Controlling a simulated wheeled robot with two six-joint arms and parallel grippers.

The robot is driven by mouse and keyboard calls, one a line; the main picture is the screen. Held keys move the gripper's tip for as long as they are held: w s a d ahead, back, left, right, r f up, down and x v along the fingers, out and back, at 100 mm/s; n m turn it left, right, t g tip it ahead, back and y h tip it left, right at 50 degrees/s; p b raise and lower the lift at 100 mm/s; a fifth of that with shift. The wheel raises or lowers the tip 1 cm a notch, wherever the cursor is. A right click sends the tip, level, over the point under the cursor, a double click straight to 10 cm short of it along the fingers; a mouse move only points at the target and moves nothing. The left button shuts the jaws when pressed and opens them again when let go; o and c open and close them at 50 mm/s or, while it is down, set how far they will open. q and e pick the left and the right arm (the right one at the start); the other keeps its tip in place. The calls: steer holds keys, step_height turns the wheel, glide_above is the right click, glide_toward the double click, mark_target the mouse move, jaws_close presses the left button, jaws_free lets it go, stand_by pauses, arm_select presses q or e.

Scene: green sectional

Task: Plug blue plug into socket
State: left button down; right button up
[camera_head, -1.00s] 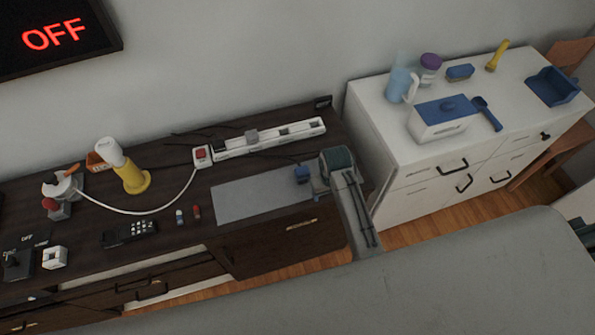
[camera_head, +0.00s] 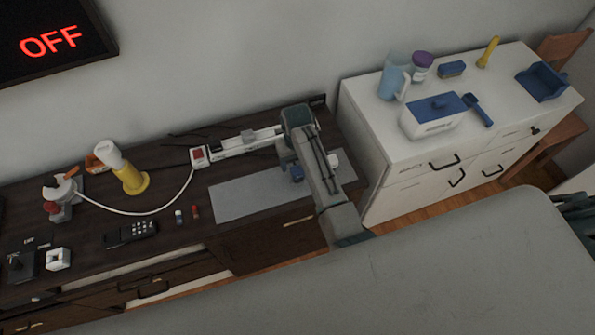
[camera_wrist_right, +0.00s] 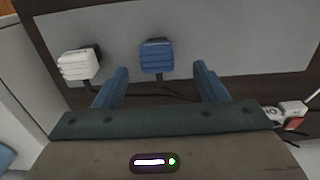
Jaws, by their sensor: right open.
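The blue plug (camera_head: 296,173) lies on the grey mat (camera_head: 240,198) on the dark cabinet top. In the right wrist view the blue plug (camera_wrist_right: 157,57) stands beyond the fingertips, roughly centred between them. My right gripper (camera_head: 287,160) is open and empty, and its arm hides part of the mat. Its two blue fingers show in the right wrist view (camera_wrist_right: 160,82), apart from the plug. The white power strip (camera_head: 232,146) with its sockets and red switch lies behind the mat, its right end partly hidden by my arm. My left gripper is not in view.
A white plug (camera_head: 334,160) lies right of the blue one, also in the wrist view (camera_wrist_right: 78,64). A white cable curves left from the strip. A yellow-based bottle (camera_head: 130,179) and a black remote (camera_head: 131,233) stand left. The wall display (camera_head: 52,40) reads OFF.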

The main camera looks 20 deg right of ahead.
mark_target(298, 169)
steer(key=shift+w+d+f+p, duration=0.1)
steer(key=shift+f+p, duration=0.2)
step_height(298, 169, down, 3)
steer(key=shift+w+d+f+p, duration=0.1)
steer(key=shift+w+d+p, duration=0.05)
steer(key=shift+p, duration=0.45)
steer(key=shift+f, duration=0.55)
steer(key=c, duration=1.1)
steer(key=shift+o, duration=0.2)
steer(key=shift+w+r, duration=0.1)
steer(key=shift+r, duration=0.05)
